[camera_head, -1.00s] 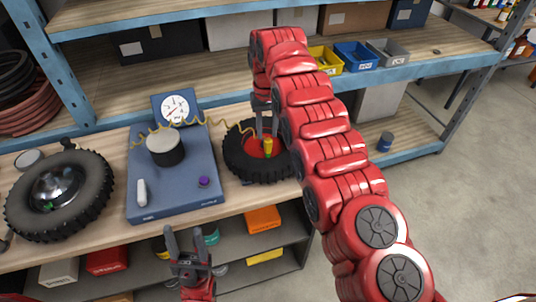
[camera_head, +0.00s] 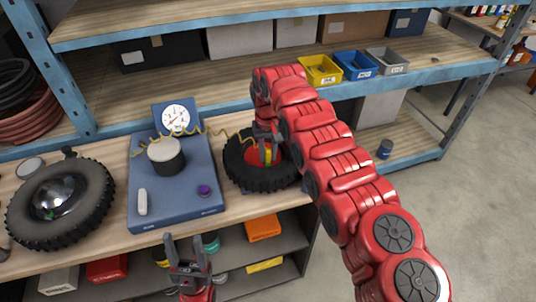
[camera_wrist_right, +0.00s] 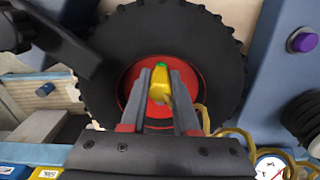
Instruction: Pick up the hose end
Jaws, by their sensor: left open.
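The hose end (camera_wrist_right: 160,85) is a yellow piece with a green tip, over the red hub of the small tyre (camera_head: 232,172). A coiled yellow hose (camera_head: 215,131) runs to it from the blue gauge unit (camera_head: 148,212). My right gripper (camera_head: 268,155) points down over the hub, one finger on each side of the hose end. In the right wrist view its fingers (camera_wrist_right: 160,80) flank the yellow piece closely; whether they press on it is unclear. My left gripper (camera_head: 186,245) is open and empty in front of the bench edge.
A large tyre with a shiny hub (camera_head: 60,198) lies at the left of the bench. The gauge unit carries a round gauge, a black cylinder (camera_head: 166,156), a white piece and a purple knob (camera_head: 204,190). Small bins (camera_head: 320,72) stand on the shelf behind my right arm.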

